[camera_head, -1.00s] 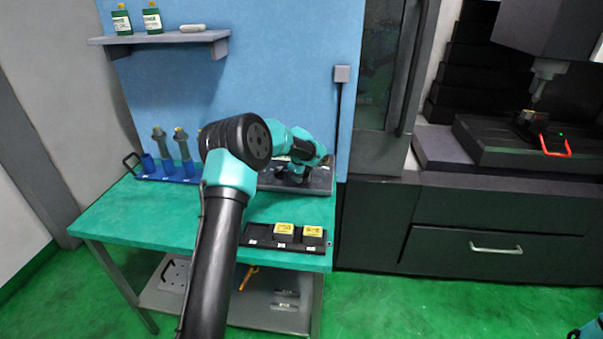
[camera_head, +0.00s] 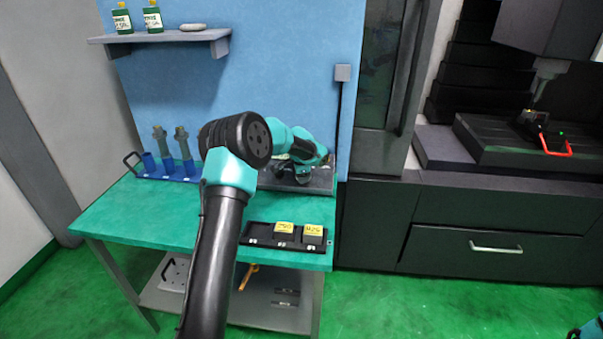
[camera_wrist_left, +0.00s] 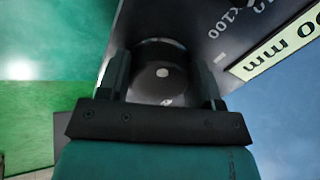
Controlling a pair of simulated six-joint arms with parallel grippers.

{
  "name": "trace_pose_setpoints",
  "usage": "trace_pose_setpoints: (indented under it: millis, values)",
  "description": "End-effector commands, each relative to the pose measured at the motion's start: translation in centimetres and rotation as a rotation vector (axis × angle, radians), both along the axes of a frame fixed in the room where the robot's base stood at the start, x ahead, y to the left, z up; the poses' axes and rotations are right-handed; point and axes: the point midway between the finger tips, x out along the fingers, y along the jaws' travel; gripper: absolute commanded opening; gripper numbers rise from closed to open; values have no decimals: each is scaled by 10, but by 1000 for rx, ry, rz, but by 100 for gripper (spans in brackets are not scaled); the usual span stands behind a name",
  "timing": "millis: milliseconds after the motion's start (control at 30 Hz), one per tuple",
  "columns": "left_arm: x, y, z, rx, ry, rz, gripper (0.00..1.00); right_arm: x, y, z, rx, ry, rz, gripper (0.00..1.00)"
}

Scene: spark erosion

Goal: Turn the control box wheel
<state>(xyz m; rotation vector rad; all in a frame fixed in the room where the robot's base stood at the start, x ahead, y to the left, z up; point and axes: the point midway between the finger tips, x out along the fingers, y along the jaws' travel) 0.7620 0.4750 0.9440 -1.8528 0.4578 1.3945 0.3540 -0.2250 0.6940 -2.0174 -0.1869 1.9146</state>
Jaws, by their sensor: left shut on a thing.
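The control box (camera_head: 322,184) is a dark box at the back right of the green table, partly hidden behind my left arm. The wrist view shows its dark face (camera_wrist_left: 208,38) with white lettering and a pale label reading "mm". The wheel (camera_wrist_left: 160,72) is a round black knob with a white dot. My left gripper (camera_wrist_left: 162,88) has one finger on each side of the wheel and is shut on it. In the head view the left gripper (camera_head: 301,174) points down at the box, and the wheel is hidden there.
A black tray with yellow-topped blocks (camera_head: 284,228) sits at the table's front right. A blue rack (camera_head: 181,177) with upright holders stands at the back left. A shelf (camera_head: 160,37) with bottles hangs above. A machine (camera_head: 510,145) with a red-handled part stands right.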

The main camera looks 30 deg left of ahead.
Motion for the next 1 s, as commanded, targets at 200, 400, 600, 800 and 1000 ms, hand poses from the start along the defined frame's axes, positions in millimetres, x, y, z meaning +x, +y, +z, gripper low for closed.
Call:
trace_pose_setpoints:
  millis: [200, 400, 600, 800, 1000]
  values:
    - [-1, -3, -7, -9, 6, 9, 36, 0, 0, 0, 0, 0, 0, 43]
    - [0, -3, -7, -8, 5, 8, 36, 0, 0, 0, 0, 0, 0, 43]
    - [0, -3, -7, -8, 6, 8, 76, 0, 0, 0, 0, 0, 0, 43]
    - [0, -2, -4, -6, 3, 8, 83, 0, 0, 0, 0, 0, 0, 43]
    - [0, -1, -1, -5, 0, 9, 83, 0, 0, 0, 0, 0, 0, 43]
